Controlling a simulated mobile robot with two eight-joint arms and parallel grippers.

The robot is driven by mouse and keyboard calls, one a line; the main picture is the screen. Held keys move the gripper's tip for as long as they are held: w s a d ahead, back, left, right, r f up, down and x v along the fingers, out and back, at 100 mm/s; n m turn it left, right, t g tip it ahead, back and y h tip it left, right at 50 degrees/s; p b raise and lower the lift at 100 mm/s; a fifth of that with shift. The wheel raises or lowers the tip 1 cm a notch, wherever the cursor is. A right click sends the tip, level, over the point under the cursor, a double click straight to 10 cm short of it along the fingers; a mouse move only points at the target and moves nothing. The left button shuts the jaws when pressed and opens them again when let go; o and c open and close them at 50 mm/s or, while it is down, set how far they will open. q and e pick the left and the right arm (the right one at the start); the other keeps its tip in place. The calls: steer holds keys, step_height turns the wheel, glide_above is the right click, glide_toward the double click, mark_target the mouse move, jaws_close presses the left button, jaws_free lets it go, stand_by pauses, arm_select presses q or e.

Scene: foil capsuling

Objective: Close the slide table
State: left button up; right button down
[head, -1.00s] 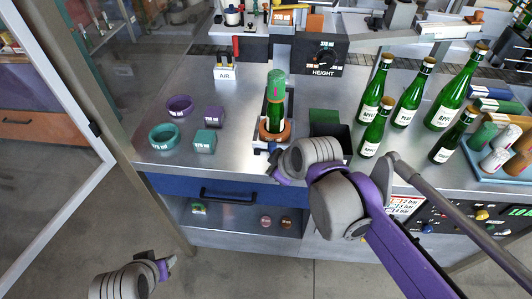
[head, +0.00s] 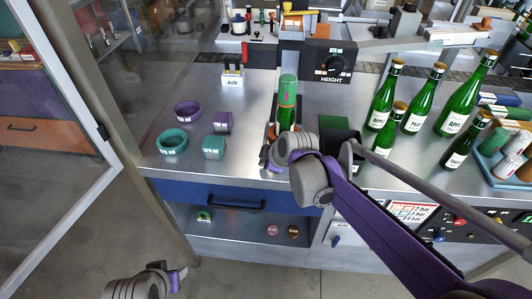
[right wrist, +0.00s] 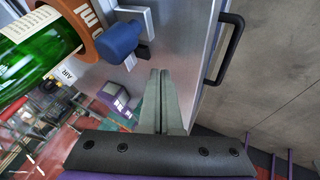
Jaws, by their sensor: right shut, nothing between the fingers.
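A green bottle (head: 286,117) with a green foil capsule (head: 288,88) stands upright at the slide table, under the machine head. In the right wrist view, the bottle (right wrist: 30,48) sits in a brown-orange ring (right wrist: 82,25) beside a blue knob (right wrist: 121,42) and a light metal bracket (right wrist: 146,22). My right gripper (head: 270,158) is at the front of the bottle's seat; its arm hides part of that area. In the right wrist view, its fingers (right wrist: 161,75) are together and empty, below the blue knob and apart from it. My left gripper (head: 180,275) is low, in front of the bench; its jaws are unclear.
Several green bottles (head: 414,113) stand to the right. Purple and teal rings (head: 173,141) and blocks (head: 214,147) lie to the left. A dark open box (head: 341,145) is close right of my gripper. A blue drawer with a black handle (head: 236,206) is below the bench top.

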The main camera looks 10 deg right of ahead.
steer(key=w, duration=0.1)
steer(key=w+d, duration=0.1)
steer(key=w, duration=0.1)
steer(key=shift+r, duration=0.15)
arm_select(q)
steer(key=shift+w+r, duration=0.2)
steer(key=shift+r, duration=0.2)
arm_select(e)
steer(key=shift+w, duration=0.1)
